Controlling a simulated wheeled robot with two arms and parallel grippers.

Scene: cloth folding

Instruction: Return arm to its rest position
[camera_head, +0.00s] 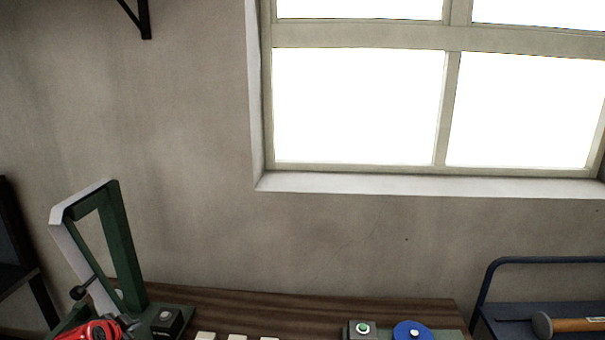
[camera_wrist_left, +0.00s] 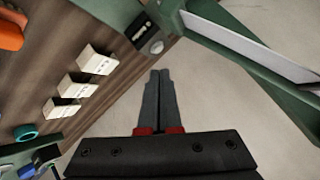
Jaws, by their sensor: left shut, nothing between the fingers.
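My left gripper (camera_wrist_left: 160,73) shows in the left wrist view. Its two dark fingers, with red parts at their bases, lie together with nothing between them. They appear in front of a plain pale surface, beside the edge of the wooden tabletop, and touch nothing that I can see. I cannot make out either gripper clearly in the head view. My right gripper is in neither view. No cloth shows.
The wooden tabletop (camera_head: 260,301) carries a green frame stand (camera_head: 122,245), a red item (camera_head: 88,331), white blocks (camera_wrist_left: 79,86) and a green-button box (camera_head: 362,329). The wall is behind.

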